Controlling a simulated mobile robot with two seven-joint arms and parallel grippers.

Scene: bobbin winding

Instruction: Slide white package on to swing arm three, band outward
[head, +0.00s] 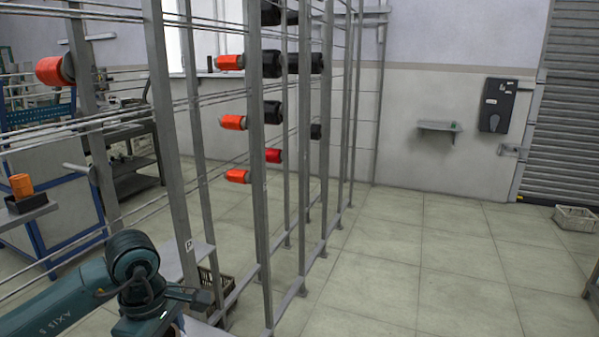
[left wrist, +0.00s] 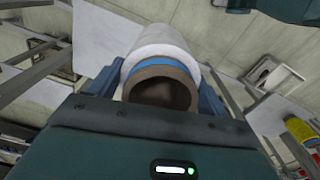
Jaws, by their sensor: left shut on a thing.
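The white package (left wrist: 158,42) shows in the left wrist view, with a blue band (left wrist: 165,66) near the end that faces the wrist camera. A brown tube (left wrist: 163,84) opens at that end. My left gripper (left wrist: 160,80) is shut on it, one finger on each side. In the head view my left arm comes in at the lower left, and the package cannot be made out there. A bare grey swing arm (head: 76,169) sticks out from a post of the rack (head: 92,140). I cannot read which number it bears. My right gripper is not in view.
Orange packages (head: 233,122) and dark ones (head: 272,110) sit on other arms of the rack. Thin horizontal rods run across the left. A small table (head: 30,212) holds an orange item. A crate (head: 575,217) stands far right.

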